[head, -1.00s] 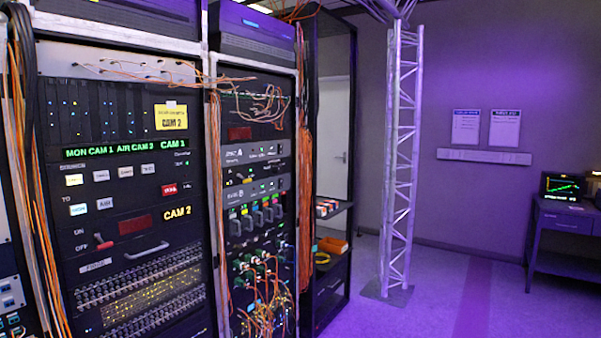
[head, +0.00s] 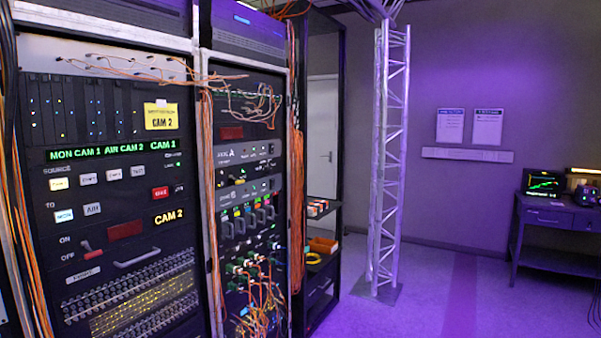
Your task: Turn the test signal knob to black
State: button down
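I cannot make out a knob marked as the test signal knob in the head view. The left rack (head: 122,252) carries lit source buttons, a red-handled ON/OFF lever (head: 88,247) and green text reading MON CAM 1, AIR CAM 2, CAM 1. The middle rack (head: 232,146) has two panels with small controls, too small to read. A small monitor (head: 543,182) with a green trace stands on the desk at the far right, beside a box with a lit front (head: 583,180). My gripper is not in view.
Orange cables (head: 262,300) hang in front of the middle rack. A dark shelf unit (head: 322,262) holds orange bins. A metal truss column (head: 388,160) stands on a floor plate. A desk (head: 560,222) is at the right. The floor (head: 440,290) between truss and desk is clear.

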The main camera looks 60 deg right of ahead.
aim_at(268, 170)
jog(key=u, duration=0.1)
jog(key=k, duration=0.15)
jog(key=z, duration=1.8)
jog(key=k, duration=0.9)
jog(key=u, duration=0.15)
jog(key=i, duration=0.85)
